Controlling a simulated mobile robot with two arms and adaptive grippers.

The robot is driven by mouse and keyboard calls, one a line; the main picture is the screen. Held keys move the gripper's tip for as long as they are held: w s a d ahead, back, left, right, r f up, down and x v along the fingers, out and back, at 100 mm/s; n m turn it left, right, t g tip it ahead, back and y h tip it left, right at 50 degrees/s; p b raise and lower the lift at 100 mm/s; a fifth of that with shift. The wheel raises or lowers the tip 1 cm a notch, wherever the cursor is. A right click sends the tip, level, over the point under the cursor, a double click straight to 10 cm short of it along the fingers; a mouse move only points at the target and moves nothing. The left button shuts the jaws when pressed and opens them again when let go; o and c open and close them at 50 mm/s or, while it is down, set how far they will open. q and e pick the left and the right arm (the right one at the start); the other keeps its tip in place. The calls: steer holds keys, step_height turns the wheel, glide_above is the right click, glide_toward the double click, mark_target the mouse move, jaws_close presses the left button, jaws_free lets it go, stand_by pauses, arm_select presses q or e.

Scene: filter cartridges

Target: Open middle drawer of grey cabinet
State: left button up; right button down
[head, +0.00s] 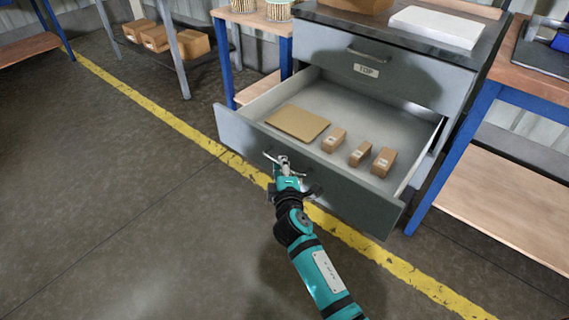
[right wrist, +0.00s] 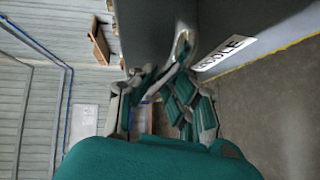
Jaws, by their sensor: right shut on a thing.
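The grey cabinet (head: 384,68) stands at the upper right in the head view, its drawer labelled TOP closed. Below it, the middle drawer (head: 350,191) is pulled far out. Inside lie a flat tan envelope or folder (head: 298,123) and several small brown boxes (head: 360,153). My right gripper (head: 281,164) is at the drawer's front face, shut on the drawer handle (head: 268,156). In the right wrist view the fingers (right wrist: 165,85) close around the handle (right wrist: 182,48), beside a label (right wrist: 225,52) that is partly covered. My left gripper is not in view.
A wooden-topped table with blue legs (head: 464,147) stands close to the cabinet's right side. Another blue-legged bench (head: 252,22) is on its left. A white flat box (head: 437,27) lies on the cabinet top. The floor left of the drawer is clear.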

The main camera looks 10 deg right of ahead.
steer(key=shift+r, duration=0.2)
steer(key=c, duration=1.5)
jaws_free()
steer(key=shift+o, duration=0.6)
steer(key=shift+f, duration=0.1)
steer(key=s+a+r, duration=0.1)
steer(key=s, duration=1)
steer(key=shift+s+a+r, duration=0.2)
steer(key=shift+s+r, duration=0.1)
steer(key=shift+s, duration=0.1)
